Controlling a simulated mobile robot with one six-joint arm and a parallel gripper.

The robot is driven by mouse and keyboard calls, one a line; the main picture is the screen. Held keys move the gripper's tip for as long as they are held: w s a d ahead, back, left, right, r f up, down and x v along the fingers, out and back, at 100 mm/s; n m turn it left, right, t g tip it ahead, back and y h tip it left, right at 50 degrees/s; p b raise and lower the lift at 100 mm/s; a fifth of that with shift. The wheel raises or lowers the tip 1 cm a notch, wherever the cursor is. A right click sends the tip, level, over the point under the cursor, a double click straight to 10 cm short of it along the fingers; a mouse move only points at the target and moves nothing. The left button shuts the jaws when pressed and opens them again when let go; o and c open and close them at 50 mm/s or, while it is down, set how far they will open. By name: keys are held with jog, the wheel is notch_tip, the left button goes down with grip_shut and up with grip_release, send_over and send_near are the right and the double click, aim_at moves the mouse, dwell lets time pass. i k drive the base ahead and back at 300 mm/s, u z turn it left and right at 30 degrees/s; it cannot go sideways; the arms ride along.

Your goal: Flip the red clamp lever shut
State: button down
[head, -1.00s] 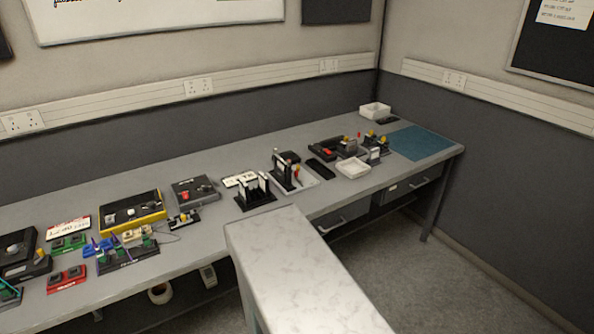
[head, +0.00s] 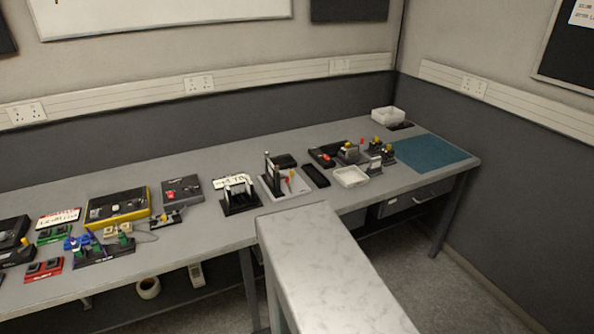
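The red clamp lever is too small to identify with certainty. A small red part (head: 290,181) shows on a fixture with black posts and a pale base (head: 272,195), at the middle of the grey bench. Another thin red piece (head: 362,142) stands upright further right, near several yellow-topped parts. I cannot tell which is the clamp lever, or whether it is open or shut. My gripper is not in view.
A pale marbled counter (head: 325,255) juts toward the bench in front of me. Dark and coloured devices (head: 118,206) crowd the bench's left. A white tray (head: 350,177) and a teal mat (head: 435,152) lie right. Grey floor (head: 470,270) is clear at right.

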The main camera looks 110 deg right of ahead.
aim_at(287, 180)
jog(key=z, duration=0.05)
jog(key=k, duration=2.25)
jog(key=z, duration=1.45)
